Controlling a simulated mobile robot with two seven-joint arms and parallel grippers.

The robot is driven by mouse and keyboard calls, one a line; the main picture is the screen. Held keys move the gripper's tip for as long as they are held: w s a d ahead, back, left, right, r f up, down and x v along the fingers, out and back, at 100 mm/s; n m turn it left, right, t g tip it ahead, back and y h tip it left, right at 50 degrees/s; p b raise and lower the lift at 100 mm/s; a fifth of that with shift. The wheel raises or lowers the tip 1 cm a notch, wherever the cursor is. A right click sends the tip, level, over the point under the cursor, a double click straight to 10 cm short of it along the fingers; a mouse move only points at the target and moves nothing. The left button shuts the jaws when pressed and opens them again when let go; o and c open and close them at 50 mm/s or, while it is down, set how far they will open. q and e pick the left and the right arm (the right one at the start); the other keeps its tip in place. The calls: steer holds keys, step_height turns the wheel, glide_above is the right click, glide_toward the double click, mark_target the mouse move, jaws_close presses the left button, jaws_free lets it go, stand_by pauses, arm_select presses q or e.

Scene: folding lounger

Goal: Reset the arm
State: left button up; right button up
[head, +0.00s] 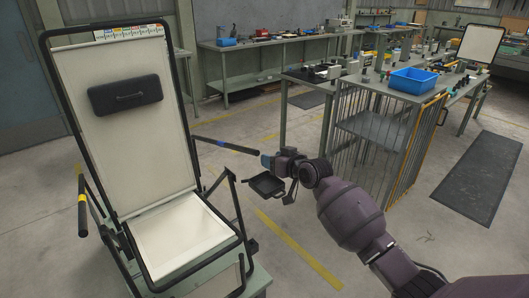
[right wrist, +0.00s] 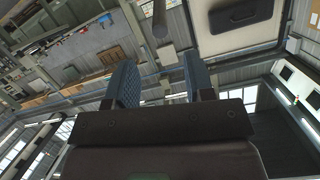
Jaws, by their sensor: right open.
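The folding lounger (head: 115,75) stands at the left in the head view, with an upright pale back panel, a black frame and a pale seat (head: 178,236). A dark headrest pad (head: 125,95) hangs on the back. Its right armrest (head: 232,147) is a black bar with a blue band; the left armrest (head: 82,208) has a yellow band. My right gripper (head: 266,160) is open near the end of the right armrest. In the right wrist view the fingers (right wrist: 158,70) are apart with nothing between them, and a dark bar (right wrist: 160,20) lies beyond their tips. My left gripper is out of view.
A workbench with a barred side (head: 375,145) and a blue bin (head: 417,80) stands to the right. Long benches (head: 265,43) line the back wall. A dark mat (head: 468,180) lies on the floor at right. The floor between lounger and bench is mostly clear.

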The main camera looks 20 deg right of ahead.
steer(key=s+f+g+h, duration=0.1)
steer(key=s+f, duration=0.6)
steer(key=s, duration=0.6)
steer(key=s+d+f+g+h, duration=0.1)
steer(key=s+f+h, duration=0.1)
steer(key=s+f, duration=0.6)
steer(key=s+f+h, duration=0.2)
steer(key=s+f, duration=0.6)
steer(key=s, duration=1.1)
steer(key=shift+s+d+m+g, duration=0.25)
steer(key=shift+m+g, duration=0.05)
steer(key=shift+g, duration=0.1)
